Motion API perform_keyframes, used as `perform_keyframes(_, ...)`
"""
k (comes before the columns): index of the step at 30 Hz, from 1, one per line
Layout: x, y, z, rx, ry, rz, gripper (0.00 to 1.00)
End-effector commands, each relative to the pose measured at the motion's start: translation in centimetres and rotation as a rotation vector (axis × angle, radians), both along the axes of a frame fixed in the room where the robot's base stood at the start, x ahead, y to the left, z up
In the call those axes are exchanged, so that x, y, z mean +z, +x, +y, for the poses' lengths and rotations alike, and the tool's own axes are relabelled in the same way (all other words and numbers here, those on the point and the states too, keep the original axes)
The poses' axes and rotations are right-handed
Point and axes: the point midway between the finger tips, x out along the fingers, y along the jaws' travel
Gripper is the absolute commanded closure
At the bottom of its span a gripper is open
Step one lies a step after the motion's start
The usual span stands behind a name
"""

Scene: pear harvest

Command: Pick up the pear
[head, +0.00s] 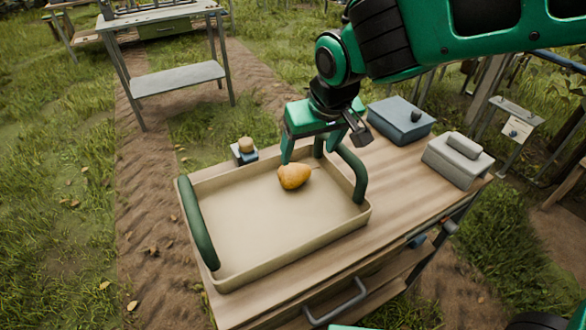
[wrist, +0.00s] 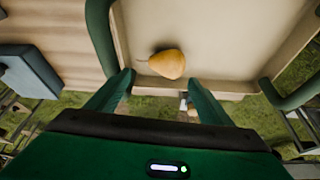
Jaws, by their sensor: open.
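A yellow-orange pear (head: 294,176) lies on its side in a beige tray (head: 240,269) with green handles, near the tray's back right part. The pear also shows in the wrist view (wrist: 167,64), with its stem to the left. My gripper (head: 303,152) is above the tray's back edge, close to the pear. In the wrist view its two green fingers (wrist: 158,80) stand apart with nothing between them, and the pear is just beyond their tips.
The tray stands on a wooden cart (head: 400,213). A blue-grey box (head: 400,123) and a grey case (head: 457,160) are on its right part. A small object (head: 245,147) is behind the tray. The tray's raised handles flank the pear's area. A grey table (head: 180,77) stands farther back.

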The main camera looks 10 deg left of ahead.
Motion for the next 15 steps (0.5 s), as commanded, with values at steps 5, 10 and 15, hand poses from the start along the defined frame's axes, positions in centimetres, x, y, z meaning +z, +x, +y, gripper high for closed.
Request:
perform_keyframes(5, -2.7, 0.1, 2.0, 0.026, -0.003, 0.004, 0.26)
perform_keyframes(10, -4.0, 0.3, 2.8, 0.035, -0.002, 0.002, 0.26)
perform_keyframes(15, -5.1, 0.7, 3.2, 0.038, -0.002, 0.003, 0.26)
